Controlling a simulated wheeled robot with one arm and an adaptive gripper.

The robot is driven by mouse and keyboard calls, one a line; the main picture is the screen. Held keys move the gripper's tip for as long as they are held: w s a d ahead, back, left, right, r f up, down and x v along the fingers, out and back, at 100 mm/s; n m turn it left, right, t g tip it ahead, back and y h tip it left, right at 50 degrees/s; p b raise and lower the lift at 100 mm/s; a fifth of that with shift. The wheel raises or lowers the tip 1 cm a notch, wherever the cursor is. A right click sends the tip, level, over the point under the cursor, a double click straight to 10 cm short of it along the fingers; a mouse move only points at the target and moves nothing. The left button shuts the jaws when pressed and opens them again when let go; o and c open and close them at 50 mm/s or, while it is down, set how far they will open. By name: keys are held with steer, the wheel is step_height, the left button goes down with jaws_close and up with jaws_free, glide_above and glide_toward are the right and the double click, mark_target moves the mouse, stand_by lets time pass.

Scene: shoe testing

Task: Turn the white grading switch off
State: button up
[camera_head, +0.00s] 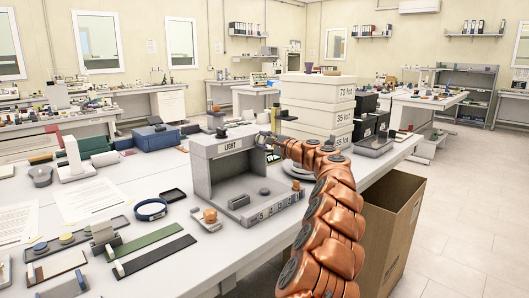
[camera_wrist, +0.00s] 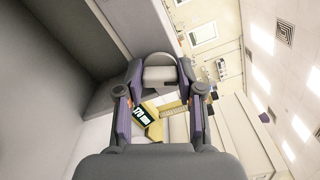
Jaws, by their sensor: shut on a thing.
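The grey booth (camera_head: 200,172) on the near bench has a LIGHT label (camera_head: 232,146) on its top front bar. My gripper (camera_head: 264,138) is at the right end of that bar. In the wrist view my gripper (camera_wrist: 160,75) has its two fingers well apart, closed on the sides of a pale grey rounded piece (camera_wrist: 160,74). This may be the white grading switch, but no marking shows and its on or off position cannot be told. In the head view my gripper and arm hide this spot.
A yellow gauge with a dark 170 mm display (camera_wrist: 146,115) shows between my finger links. White lot boxes (camera_head: 318,90) stand behind my arm. An open cardboard box (camera_head: 393,225) is at right.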

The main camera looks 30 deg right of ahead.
steer(key=shift+f+n+b, duration=0.15)
steer(key=shift+n+b, duration=1.85)
steer(key=shift+n, duration=0.3)
steer(key=o, duration=1.1)
steer(key=shift+o, duration=0.2)
steer(key=shift+s+d+r, duration=0.2)
steer(key=shift+s+r, duration=0.05)
steer(key=shift+s, duration=0.45)
steer(key=v, duration=1)
steer(key=shift+s, duration=0.25)
steer(key=shift+f, duration=0.15)
